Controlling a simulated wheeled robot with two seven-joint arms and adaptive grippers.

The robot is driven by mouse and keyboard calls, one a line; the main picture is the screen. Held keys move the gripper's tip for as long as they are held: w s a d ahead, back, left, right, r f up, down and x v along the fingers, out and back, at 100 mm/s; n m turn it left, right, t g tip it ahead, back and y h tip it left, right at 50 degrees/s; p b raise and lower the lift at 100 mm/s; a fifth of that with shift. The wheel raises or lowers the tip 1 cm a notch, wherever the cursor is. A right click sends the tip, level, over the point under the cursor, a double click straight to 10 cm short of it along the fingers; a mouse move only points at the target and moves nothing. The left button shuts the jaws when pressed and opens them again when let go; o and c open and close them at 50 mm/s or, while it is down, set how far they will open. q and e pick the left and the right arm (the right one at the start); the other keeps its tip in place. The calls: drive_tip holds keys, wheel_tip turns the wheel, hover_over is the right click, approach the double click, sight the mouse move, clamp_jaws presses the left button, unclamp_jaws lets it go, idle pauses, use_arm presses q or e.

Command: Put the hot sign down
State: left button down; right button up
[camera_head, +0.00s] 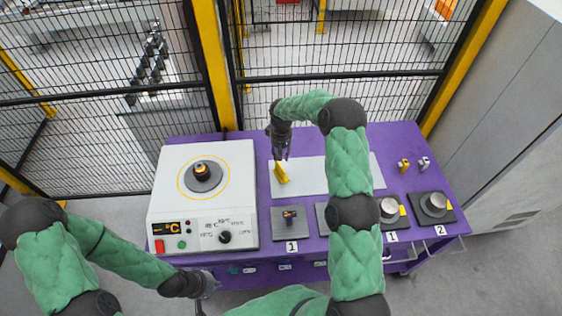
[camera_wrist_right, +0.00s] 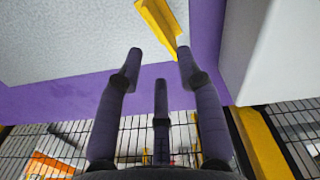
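The hot sign, a yellow piece (camera_head: 282,173), is at the left end of a white plate (camera_head: 309,181) on the purple table; its writing cannot be read. My right gripper (camera_head: 281,156) is just above and behind it, pointing down. In the right wrist view the sign (camera_wrist_right: 159,22) lies beyond the spread fingertips of the right gripper (camera_wrist_right: 159,55), with its lower end close to one fingertip. The fingers look open and not closed around it. My left gripper (camera_head: 208,286) hangs in front of the table; its fingers are too small to judge.
A white heater box (camera_head: 203,230) with a round hot plate (camera_head: 202,176) stands left on the table (camera_head: 385,145). Numbered dark pads with metal parts (camera_head: 434,205) line the front. Small yellow and grey pieces (camera_head: 404,165) stand right. A mesh fence (camera_head: 345,60) is behind.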

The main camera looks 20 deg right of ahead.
wheel_tip(320, 180, up, 3)
drive_tip(key=shift+r, duration=0.2)
drive_tip(key=shift+r, duration=0.1)
idle(0.4)
